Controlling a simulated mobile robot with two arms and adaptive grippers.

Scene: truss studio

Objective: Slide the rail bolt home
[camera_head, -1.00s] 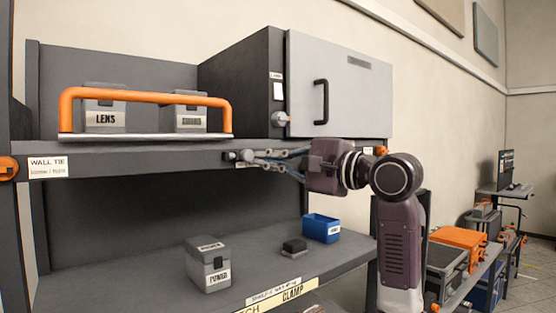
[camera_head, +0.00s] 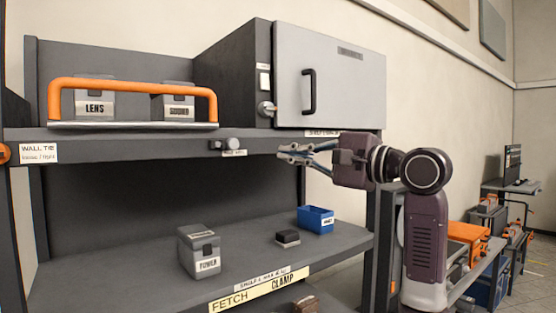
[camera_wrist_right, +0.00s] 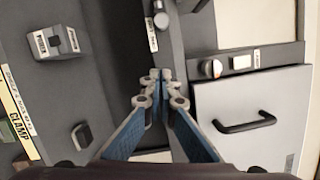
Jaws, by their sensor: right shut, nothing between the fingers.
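The rail bolt (camera_head: 232,144) is a small grey round knob beside a dark block on the front edge of the upper shelf, above a small white label. A knob on that shelf edge also shows at the top of the right wrist view (camera_wrist_right: 161,20). My right gripper (camera_head: 284,152) is shut and empty, to the right of the bolt and apart from it. Its blue fingers reach forward in the right wrist view (camera_wrist_right: 160,88), with nothing between the tips. How far in the bolt sits is too small to tell. My left gripper is not in view.
A grey cabinet (camera_head: 345,85) with a black handle and latch knob (camera_head: 266,109) stands on the upper shelf (camera_head: 120,148), right of an orange-handled tray (camera_head: 130,126). The lower shelf (camera_head: 120,290) holds a POWER box (camera_head: 200,252), a dark block (camera_head: 288,237) and a blue bin (camera_head: 316,219).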

